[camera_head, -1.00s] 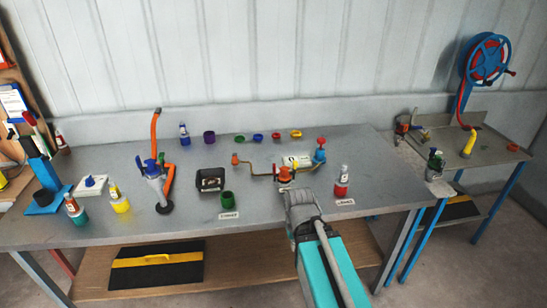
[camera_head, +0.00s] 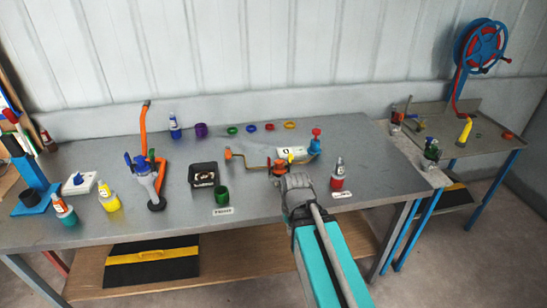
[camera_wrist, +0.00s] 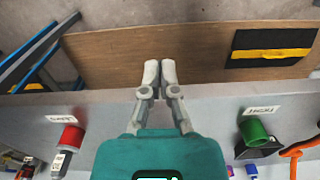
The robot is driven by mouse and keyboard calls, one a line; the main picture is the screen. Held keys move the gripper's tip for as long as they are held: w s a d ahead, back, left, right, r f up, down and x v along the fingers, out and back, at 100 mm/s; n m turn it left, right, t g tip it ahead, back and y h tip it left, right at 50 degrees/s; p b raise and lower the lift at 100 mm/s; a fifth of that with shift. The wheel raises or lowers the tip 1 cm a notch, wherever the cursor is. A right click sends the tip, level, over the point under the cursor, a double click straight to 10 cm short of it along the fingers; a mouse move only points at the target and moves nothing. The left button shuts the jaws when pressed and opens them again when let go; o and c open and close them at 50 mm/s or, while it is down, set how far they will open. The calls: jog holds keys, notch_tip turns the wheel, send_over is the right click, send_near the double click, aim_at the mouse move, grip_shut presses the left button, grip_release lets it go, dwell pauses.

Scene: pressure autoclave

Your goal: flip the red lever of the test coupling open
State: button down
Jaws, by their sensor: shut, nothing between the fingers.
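My gripper (camera_head: 296,190) is over the front right part of the bench in the head view. Its two pale fingertips (camera_wrist: 160,72) are together in the wrist view, holding nothing, and show against the wooden shelf beyond the bench's front edge. In the head view an orange-red fitting (camera_head: 281,167) on a copper pipe (camera_head: 245,164) stands just behind my gripper, partly hidden by it. A blue fitting with a red top (camera_head: 315,141) is at the pipe's right. I cannot tell which part is the test coupling's red lever. The wrist view shows none of these fittings.
A red-based bottle (camera_head: 337,176) stands right of my gripper, a green cup (camera_head: 221,196) to its left.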

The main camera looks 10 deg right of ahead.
jog(key=w+d+r+m+y+p, duration=0.1)
jog(key=w+d+r+m+p, duration=0.1)
jog(key=w+r+m+p, duration=0.3)
jog(key=w+d+r+m+y+p, duration=0.1)
jog(key=w+r+m+p, duration=0.4)
jog(key=w, duration=0.9)
jog(key=w+d+r+m+p, duration=0.4)
jog(key=w+r+m+p, duration=0.1)
jog(key=w, duration=0.4)
jog(key=r+m, duration=0.1)
jog(key=m, duration=0.1)
jog(key=shift+w+r+m+y+p, duration=0.2)
jog(key=shift+w+m+y+p, duration=0.1)
jog(key=shift+m+y, duration=0.1)
jog(key=shift+a+f, duration=0.1)
jog(key=shift+f, duration=0.05)
jog(key=b, duration=1)
send_near(271, 168)
jog(key=d+f, duration=0.1)
jog(key=f, duration=0.1)
jog(key=d+f, duration=0.2)
jog(key=shift+w+d+f, duration=0.1)
jog(key=shift+d+f, duration=0.1)
jog(key=shift+f, duration=0.2)
jog(key=shift+a+r, duration=0.1)
jog(key=shift+a, duration=1.95)
jog(key=shift+a, duration=0.15)
